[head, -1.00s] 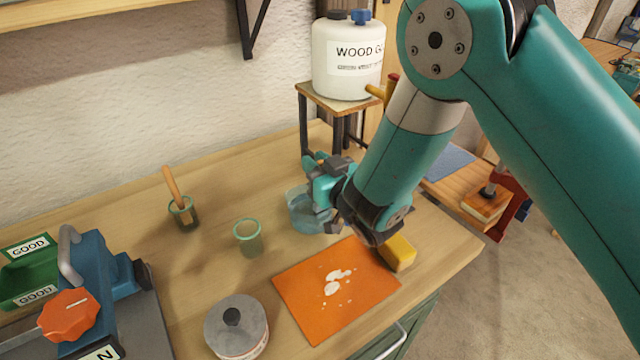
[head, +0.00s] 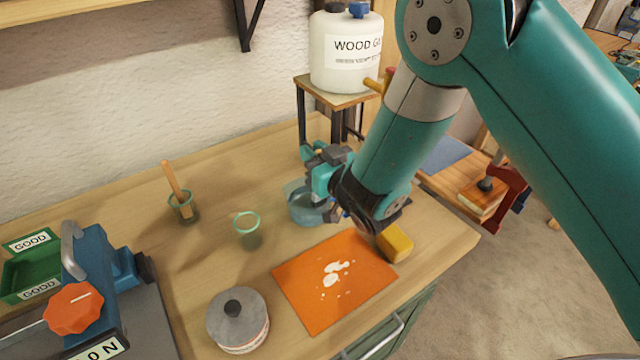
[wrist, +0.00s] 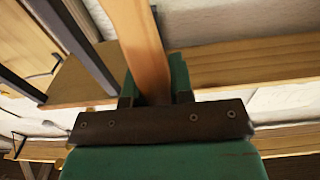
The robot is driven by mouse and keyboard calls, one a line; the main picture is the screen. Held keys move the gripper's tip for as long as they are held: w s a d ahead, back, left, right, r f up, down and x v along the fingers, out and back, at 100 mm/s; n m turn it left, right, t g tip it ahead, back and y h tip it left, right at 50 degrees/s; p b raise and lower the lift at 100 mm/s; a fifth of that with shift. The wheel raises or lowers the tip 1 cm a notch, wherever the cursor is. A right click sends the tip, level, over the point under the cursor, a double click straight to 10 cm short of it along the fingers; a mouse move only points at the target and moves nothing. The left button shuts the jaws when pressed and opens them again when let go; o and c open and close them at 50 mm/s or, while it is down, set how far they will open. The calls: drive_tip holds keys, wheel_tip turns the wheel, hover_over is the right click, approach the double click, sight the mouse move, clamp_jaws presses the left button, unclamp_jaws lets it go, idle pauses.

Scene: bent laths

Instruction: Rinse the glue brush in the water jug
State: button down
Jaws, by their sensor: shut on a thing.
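My gripper (head: 318,172) is shut on a wooden handle (wrist: 138,45), which stands between the green fingers in the wrist view. I take it for the glue brush's handle; its bristle end is hidden. In the head view, the gripper is at the water jug (head: 297,208), a clear bluish vessel on the bench, and covers part of its right side. I cannot tell whether the brush end is in the water.
A green-rimmed cup (head: 247,236) stands left of the jug. A similar pot (head: 188,212) holds a wooden-handled tool (head: 171,178). An orange mat (head: 300,290) with white blobs, a yellow block (head: 396,244) and a lidded tin (head: 240,335) lie nearer. A glue container (head: 345,70) stands behind.

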wheel_tip(320, 180, up, 9)
drive_tip(key=p, duration=0.8)
drive_tip(key=shift+f, duration=0.2)
idle(1.7)
